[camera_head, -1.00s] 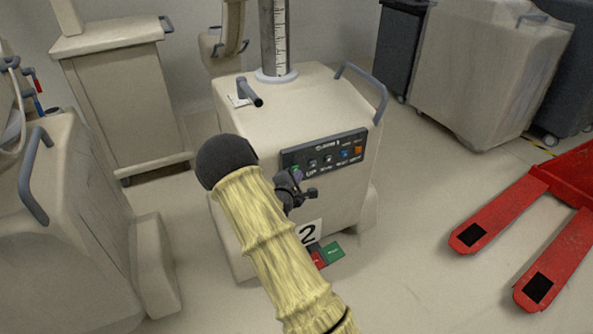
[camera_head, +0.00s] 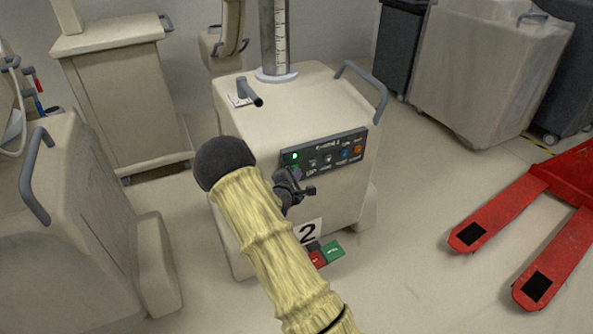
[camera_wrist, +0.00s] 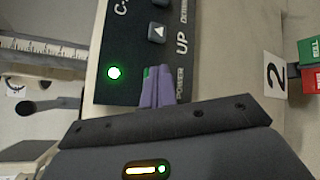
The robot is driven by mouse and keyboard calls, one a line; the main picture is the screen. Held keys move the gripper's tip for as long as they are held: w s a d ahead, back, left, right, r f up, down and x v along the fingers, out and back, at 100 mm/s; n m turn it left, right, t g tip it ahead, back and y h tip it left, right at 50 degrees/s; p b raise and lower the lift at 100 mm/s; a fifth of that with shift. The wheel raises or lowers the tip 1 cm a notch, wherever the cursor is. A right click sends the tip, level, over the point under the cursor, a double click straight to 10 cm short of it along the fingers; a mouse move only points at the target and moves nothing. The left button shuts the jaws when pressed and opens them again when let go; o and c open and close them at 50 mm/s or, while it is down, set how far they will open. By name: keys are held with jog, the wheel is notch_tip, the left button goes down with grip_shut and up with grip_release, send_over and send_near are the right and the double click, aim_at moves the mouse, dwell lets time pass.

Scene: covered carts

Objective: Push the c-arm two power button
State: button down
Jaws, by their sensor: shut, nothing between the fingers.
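The c-arm two cart (camera_head: 300,110) is a beige covered unit with a "2" label (camera_head: 309,232) low on its front. Its dark control panel (camera_head: 333,142) carries a row of coloured buttons. A green light (camera_head: 295,155) glows at the panel's left end; it also shows in the wrist view (camera_wrist: 114,72). My gripper (camera_head: 296,174) is at the panel's lower left. In the wrist view its shut purple fingers (camera_wrist: 157,82) lie over the spot beside the word POWER. A green sliver of the power button (camera_wrist: 147,72) shows beside them; the rest is hidden. Contact looks likely but is not clear.
Red and green pedals (camera_head: 333,252) sit at the cart's foot. A grey handle (camera_head: 362,85) rises at its top right. Another covered cart (camera_head: 60,210) stands at left. A red pallet jack (camera_head: 510,225) lies at right, with open floor between.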

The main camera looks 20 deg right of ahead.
jog(key=shift+s, duration=0.1)
jog(key=shift+s+p, duration=0.3)
jog(key=shift+s, duration=0.25)
jog(key=s+p, duration=0.1)
jog(key=s, duration=0.5)
dwell(0.5)
